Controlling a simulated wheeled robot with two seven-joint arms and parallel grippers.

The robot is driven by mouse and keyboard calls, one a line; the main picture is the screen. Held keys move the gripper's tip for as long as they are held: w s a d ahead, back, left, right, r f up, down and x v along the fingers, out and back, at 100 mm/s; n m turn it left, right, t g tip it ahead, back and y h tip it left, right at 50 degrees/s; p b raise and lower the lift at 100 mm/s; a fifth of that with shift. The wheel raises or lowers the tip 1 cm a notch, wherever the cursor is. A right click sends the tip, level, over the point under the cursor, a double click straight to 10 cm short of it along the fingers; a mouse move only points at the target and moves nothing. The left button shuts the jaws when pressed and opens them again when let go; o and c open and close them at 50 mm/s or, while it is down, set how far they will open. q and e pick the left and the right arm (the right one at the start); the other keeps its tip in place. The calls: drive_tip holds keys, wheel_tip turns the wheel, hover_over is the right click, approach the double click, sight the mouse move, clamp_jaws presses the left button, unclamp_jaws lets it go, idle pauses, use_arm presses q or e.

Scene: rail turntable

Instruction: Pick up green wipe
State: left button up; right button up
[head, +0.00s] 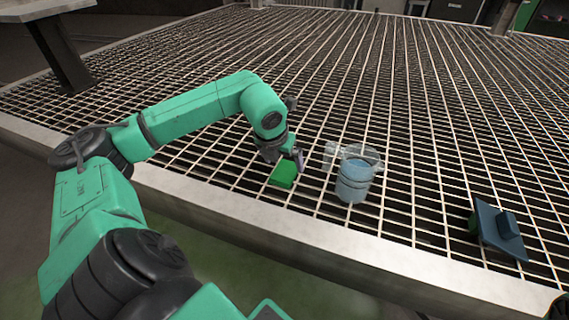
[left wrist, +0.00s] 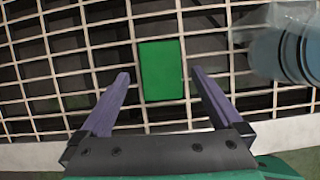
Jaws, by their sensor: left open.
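The green wipe (head: 284,174) is a small bright green block lying on the metal grating, near the grating's front edge. In the left wrist view the green wipe (left wrist: 162,70) appears as an upright rectangle, centred between the fingers and just beyond their tips. My left gripper (head: 286,157) is above and close to the wipe in the head view. Its two purple fingers (left wrist: 158,76) are spread apart with nothing between them. I cannot tell the exact height of the fingertips above the wipe. My right gripper does not show.
A clear container with bluish contents (head: 353,180) stands close to the right of the wipe, and also shows in the left wrist view (left wrist: 268,45). A dark blue tool (head: 499,230) lies far right. The pale front rim (head: 290,245) borders the grating. The grating behind is clear.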

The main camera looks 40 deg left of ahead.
sight(286, 169)
use_arm(q)
drive_tip(key=shift+b+x, duration=0.3)
drive_tip(key=shift+x, duration=1.3)
drive_tip(key=shift+f, duration=0.15)
drive_tip(key=c, duration=1.2)
